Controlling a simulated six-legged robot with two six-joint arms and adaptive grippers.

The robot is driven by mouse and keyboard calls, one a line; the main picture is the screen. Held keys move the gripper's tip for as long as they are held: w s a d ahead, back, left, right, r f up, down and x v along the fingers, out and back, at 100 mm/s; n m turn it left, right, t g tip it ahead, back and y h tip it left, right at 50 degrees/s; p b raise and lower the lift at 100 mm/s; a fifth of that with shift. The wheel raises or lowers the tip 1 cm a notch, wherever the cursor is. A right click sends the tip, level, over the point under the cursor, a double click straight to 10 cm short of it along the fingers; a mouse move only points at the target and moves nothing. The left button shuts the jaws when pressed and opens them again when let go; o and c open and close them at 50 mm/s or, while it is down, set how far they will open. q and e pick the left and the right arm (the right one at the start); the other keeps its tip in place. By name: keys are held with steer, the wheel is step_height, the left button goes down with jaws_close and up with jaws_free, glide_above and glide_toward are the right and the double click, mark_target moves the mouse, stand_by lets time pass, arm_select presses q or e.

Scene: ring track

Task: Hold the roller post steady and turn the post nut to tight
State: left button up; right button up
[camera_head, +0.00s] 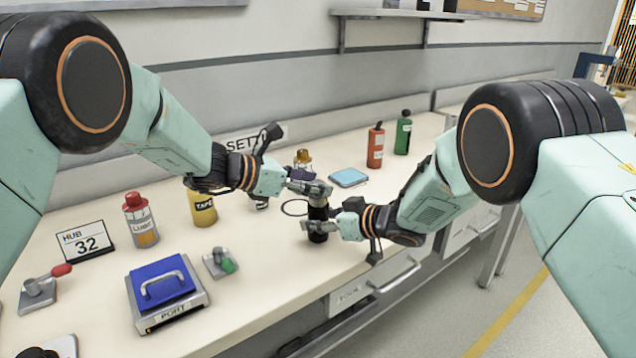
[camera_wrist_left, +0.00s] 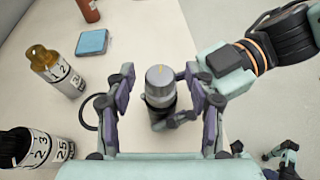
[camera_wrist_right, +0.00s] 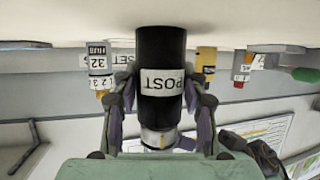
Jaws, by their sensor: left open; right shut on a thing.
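The black roller post (camera_head: 318,213) stands upright near the table's front edge. Its POST label faces me in the right wrist view (camera_wrist_right: 161,82). My right gripper (camera_head: 322,229) is shut around the post's lower part from the right. The grey post nut (camera_wrist_left: 160,76) caps the post, with a thin yellow mark on top. My left gripper (camera_head: 316,188) is open above the post, its fingers on either side of the nut in the left wrist view (camera_wrist_left: 162,88). I see gaps between fingers and nut there. In the head view the left fingers partly hide the nut.
A blue pad (camera_head: 348,177), a red bottle (camera_head: 375,148) and a green bottle (camera_head: 403,135) stand behind. A yellow TAPE can (camera_head: 202,208), a red-capped bottle (camera_head: 140,222) and a blue PORT block (camera_head: 163,284) are to the left. The table's front edge is close by.

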arm_select(q)
steer(key=shift+x, duration=0.75)
steer(key=shift+c, duration=0.2)
jaws_close()
steer(key=shift+w+r+m+g+h, duration=0.1)
steer(key=shift+m+g+h, duration=0.7)
steer(key=shift+m+g, duration=0.7)
steer(key=shift+d+m+g, duration=0.1)
steer(key=shift+m+g, duration=0.2)
steer(key=shift+g, duration=0.2)
steer(key=shift+m+g, duration=0.4)
steer(key=shift+g, duration=0.2)
